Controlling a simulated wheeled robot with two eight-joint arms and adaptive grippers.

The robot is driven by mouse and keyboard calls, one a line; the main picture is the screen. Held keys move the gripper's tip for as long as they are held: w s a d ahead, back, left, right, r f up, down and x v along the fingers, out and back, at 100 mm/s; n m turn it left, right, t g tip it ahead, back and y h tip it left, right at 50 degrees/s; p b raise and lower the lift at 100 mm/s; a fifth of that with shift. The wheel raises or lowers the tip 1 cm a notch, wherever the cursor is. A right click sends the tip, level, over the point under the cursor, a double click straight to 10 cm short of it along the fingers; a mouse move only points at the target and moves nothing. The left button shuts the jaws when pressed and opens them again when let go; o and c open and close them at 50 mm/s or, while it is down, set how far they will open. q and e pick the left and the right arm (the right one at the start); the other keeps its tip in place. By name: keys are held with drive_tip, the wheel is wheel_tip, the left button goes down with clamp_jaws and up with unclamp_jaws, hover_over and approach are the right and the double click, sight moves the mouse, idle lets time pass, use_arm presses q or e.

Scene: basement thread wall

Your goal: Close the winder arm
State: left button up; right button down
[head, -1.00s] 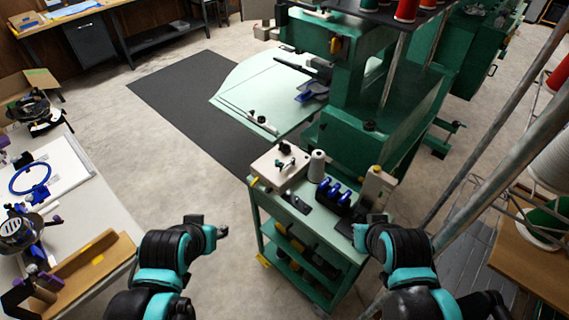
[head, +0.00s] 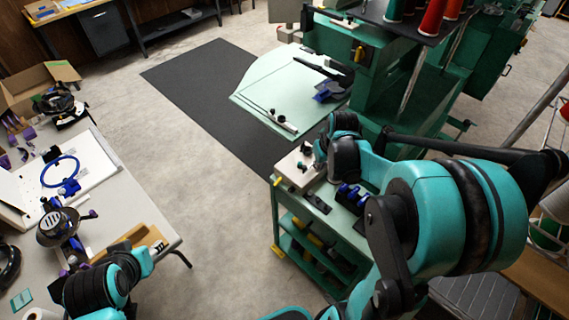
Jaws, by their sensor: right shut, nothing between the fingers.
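The winder (head: 291,172) is a small beige box with dark knobs on top, at the near-left corner of the green cart's top. Its small arm is too small and partly covered for me to tell its position. My right gripper (head: 318,152) is at the winder's right side, close above it, shut and empty; I cannot tell whether it touches. My right forearm hides the cart top behind it.
The green cart (head: 283,222) has lower shelves and carries blue-topped spools (head: 351,194). A green embroidery machine (head: 385,105) with a pale table (head: 270,90) stands behind. The left work table (head: 160,222) holds hoops and boxes. Floor between table and cart is clear.

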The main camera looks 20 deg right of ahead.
drive_tip(key=shift+w+a+f, duration=0.1)
drive_tip(key=shift+w+f, duration=0.05)
drive_tip(key=shift+w, duration=0.1)
drive_tip(key=b, duration=0.4)
hover_over(310, 167)
drive_tip(key=s+a, duration=0.3)
drive_tip(key=s, duration=0.1)
wheel_tip(310, 167, down, 10)
drive_tip(key=shift+f, duration=0.2)
drive_tip(key=shift+w, duration=0.1)
drive_tip(key=shift+w+a+m, duration=0.15)
drive_tip(key=shift+a+m, duration=0.05)
drive_tip(key=shift+m, duration=0.1)
